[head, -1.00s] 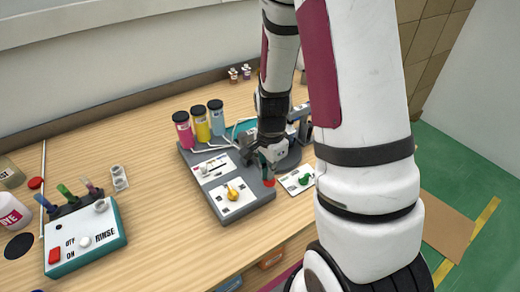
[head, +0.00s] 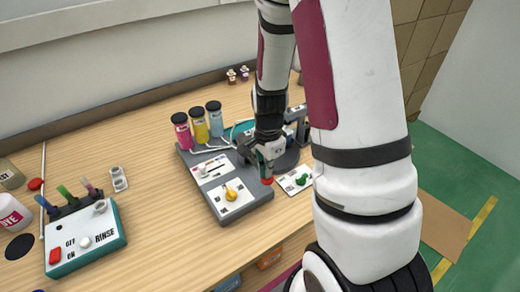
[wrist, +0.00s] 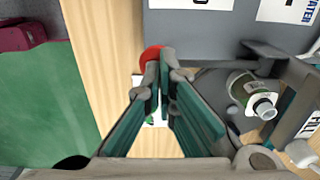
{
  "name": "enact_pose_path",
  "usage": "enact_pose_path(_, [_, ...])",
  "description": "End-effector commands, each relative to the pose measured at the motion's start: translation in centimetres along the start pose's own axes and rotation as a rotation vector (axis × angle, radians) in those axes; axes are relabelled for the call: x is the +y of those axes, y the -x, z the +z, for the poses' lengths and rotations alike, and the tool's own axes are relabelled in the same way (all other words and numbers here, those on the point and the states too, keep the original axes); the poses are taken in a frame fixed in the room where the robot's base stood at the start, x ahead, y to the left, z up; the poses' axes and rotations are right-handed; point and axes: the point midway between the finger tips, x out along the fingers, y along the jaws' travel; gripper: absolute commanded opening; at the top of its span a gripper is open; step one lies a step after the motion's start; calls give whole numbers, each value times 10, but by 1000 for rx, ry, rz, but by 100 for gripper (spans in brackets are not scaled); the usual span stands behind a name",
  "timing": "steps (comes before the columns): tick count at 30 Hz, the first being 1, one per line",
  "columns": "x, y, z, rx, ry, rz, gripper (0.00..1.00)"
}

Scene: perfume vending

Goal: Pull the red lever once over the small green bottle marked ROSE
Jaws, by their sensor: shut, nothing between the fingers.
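The red lever's round knob (wrist: 150,60) shows in the wrist view just beyond my fingertips, partly hidden by them. It also shows in the head view (head: 267,181) at the machine's front right corner. My gripper (wrist: 166,62) is shut and empty, with its tips over or against the knob; I cannot tell if they touch. In the head view my gripper (head: 264,163) is just above the knob. A small green bottle (wrist: 243,88) with a pale cap sits in a grey bay right of my fingers in the wrist view; its label is not readable. My arm hides this bay in the head view.
The grey machine (head: 256,207) carries a yellow knob (head: 231,193) and pink, yellow and blue bottles (head: 200,128). A green knob (head: 301,180) on a white plate lies right of the lever. Bare wood lies between.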

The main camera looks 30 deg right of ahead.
Motion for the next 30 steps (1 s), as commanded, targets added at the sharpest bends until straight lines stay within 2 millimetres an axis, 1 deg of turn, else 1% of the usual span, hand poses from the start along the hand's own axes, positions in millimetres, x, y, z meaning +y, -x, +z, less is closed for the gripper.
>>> enact_pose_path(1, [1, 6, 0, 0, 1, 0, 0])
enact_pose_path(9, [1, 25, 0, 0, 1, 0, 0])
enact_pose_path(24, [1, 61, 0, 0, 0, -1, 0])
enact_pose_path(30, [1, 72, 0, 0, 0, -1, 0])
